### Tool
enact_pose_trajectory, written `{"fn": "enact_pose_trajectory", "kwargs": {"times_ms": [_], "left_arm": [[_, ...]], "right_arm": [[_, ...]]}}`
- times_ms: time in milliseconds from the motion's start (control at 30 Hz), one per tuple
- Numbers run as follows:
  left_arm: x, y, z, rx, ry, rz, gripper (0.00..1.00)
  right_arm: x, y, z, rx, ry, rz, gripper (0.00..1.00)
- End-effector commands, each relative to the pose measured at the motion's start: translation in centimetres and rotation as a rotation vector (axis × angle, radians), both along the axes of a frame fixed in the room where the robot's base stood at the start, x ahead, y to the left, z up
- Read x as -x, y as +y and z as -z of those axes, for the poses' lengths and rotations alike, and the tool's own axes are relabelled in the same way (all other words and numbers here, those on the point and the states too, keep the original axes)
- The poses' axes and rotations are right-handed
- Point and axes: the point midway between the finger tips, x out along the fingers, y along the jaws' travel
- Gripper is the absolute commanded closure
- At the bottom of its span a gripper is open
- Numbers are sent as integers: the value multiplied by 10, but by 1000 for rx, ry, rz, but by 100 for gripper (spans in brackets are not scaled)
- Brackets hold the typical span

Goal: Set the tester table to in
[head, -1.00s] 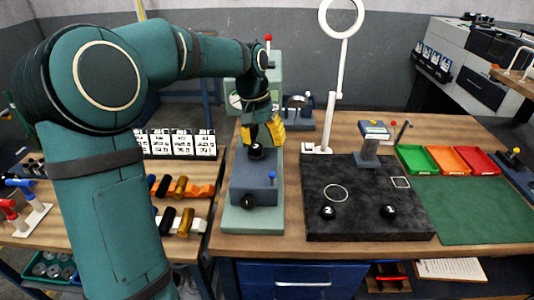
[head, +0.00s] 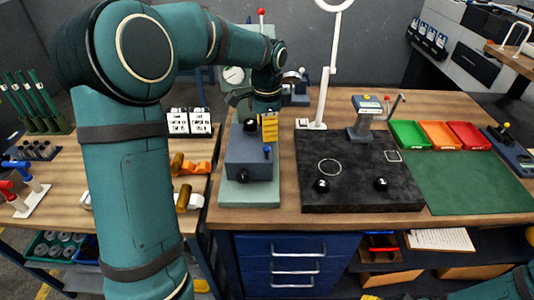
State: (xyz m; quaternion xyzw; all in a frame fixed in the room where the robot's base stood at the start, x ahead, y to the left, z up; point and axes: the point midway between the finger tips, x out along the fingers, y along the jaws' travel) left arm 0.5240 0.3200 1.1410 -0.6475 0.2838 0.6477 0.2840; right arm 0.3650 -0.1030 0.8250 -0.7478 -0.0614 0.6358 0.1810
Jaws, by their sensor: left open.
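The tester (head: 250,190) stands on the wooden bench, with a pale green base and a blue-grey block (head: 247,150) on it. A black ball knob (head: 250,125) sits on top of the block, another black knob (head: 243,174) is on its front, and a blue-tipped lever (head: 267,151) is at its right. A pale green column with a dial (head: 233,75) rises behind. My left gripper (head: 269,130) is open, its yellow fingers just right of the top knob and above the blue lever; contact cannot be told. My right arm shows at the bottom right; only a yellow sliver (head: 370,297) of its gripper shows.
A black plate (head: 350,185) with two black balls and a lamp stand are right of the tester. Green, orange and red trays (head: 440,136) and a green mat (head: 470,182) lie further right. My left arm covers part of the left bench.

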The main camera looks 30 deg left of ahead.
Motion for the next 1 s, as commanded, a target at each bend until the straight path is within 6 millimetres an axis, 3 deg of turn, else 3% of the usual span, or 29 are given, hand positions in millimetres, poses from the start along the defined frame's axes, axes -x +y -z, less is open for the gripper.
{"fn": "enact_pose_trajectory", "kwargs": {"times_ms": [200,400,600,900,1000], "left_arm": [[1,0,45,1,4,-1,48],[0,0,74,1,2,-1,48],[0,0,85,0,0,-2,48],[0,0,86,0,0,-2,45],[0,0,86,0,0,-2,80]], "right_arm": [[2,0,7,-1,6,-4,53],[4,1,11,-2,9,-7,53],[4,1,12,-2,10,-8,53],[4,1,12,-2,10,-7,53],[4,1,12,-2,10,-8,53]]}}
